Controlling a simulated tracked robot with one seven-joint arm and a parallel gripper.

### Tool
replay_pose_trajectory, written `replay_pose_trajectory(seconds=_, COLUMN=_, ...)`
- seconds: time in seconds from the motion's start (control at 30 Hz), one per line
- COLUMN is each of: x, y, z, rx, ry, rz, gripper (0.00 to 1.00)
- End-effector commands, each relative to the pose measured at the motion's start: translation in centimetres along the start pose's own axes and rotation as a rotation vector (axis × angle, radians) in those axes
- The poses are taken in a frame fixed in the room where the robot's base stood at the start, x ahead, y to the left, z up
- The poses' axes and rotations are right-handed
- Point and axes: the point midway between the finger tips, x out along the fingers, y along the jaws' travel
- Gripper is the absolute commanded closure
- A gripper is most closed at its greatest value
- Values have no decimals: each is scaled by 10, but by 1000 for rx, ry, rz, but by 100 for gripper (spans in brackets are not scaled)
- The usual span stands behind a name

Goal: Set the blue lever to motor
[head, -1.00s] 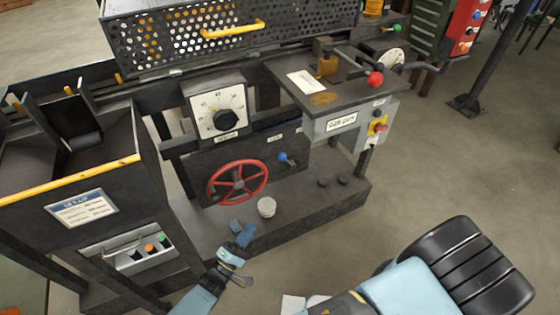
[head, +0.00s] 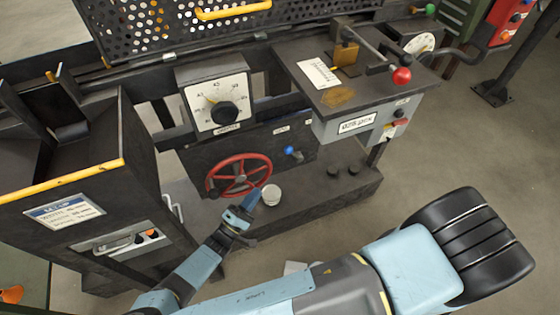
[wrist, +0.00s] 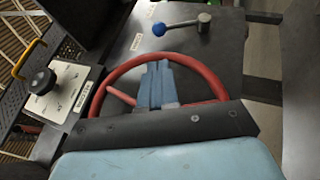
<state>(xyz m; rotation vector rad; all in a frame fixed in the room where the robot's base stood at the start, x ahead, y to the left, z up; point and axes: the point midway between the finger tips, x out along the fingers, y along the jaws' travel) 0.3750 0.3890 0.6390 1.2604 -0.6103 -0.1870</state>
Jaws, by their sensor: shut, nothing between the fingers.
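The blue lever's ball knob (head: 289,150) is on the dark front panel, right of and a little above the red handwheel. In the wrist view the blue knob (wrist: 159,29) is at the left end of a short metal arm that runs right to a round pivot (wrist: 204,18). Small white labels (wrist: 137,41) are near it; their text is unreadable. My gripper (head: 253,195) is shut and empty, in front of the handwheel's lower right side. In the wrist view its blue fingers (wrist: 157,68) overlap the wheel and are apart from the knob.
The red handwheel (head: 238,176) lies close to my gripper. A pale cup-like object (head: 271,195) is on the dark base ledge. A dial box (head: 217,98) is above the wheel. A red-knobbed lever (head: 402,75) is on the table at upper right. Open floor is at right.

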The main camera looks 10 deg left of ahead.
Motion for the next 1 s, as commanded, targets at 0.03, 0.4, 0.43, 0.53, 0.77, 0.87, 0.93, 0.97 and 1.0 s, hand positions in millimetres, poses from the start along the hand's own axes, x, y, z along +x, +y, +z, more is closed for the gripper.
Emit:
replay_pose_trajectory(seconds=0.03, x=1, y=0, z=0, rx=-1, ry=-2, rz=0, gripper=100)
replay_pose_trajectory(seconds=0.4, x=45, y=-1, z=1, rx=-3, ry=-6, rz=2, gripper=100)
replay_pose_trajectory(seconds=0.43, x=51, y=0, z=1, rx=-3, ry=-6, rz=2, gripper=100)
replay_pose_trajectory(seconds=0.53, x=69, y=-1, z=2, rx=-3, ry=-7, rz=2, gripper=100)
replay_pose_trajectory(seconds=0.77, x=108, y=-1, z=1, rx=-2, ry=-6, rz=1, gripper=100)
replay_pose_trajectory(seconds=0.87, x=122, y=-1, z=2, rx=-3, ry=-6, rz=0, gripper=100)
replay_pose_trajectory(seconds=0.93, x=130, y=-1, z=2, rx=-2, ry=-6, rz=1, gripper=100)
replay_pose_trajectory(seconds=0.97, x=132, y=-1, z=1, rx=-2, ry=-6, rz=0, gripper=100)
replay_pose_trajectory(seconds=1.0, x=135, y=-1, z=1, rx=-2, ry=-5, rz=-1, gripper=100)
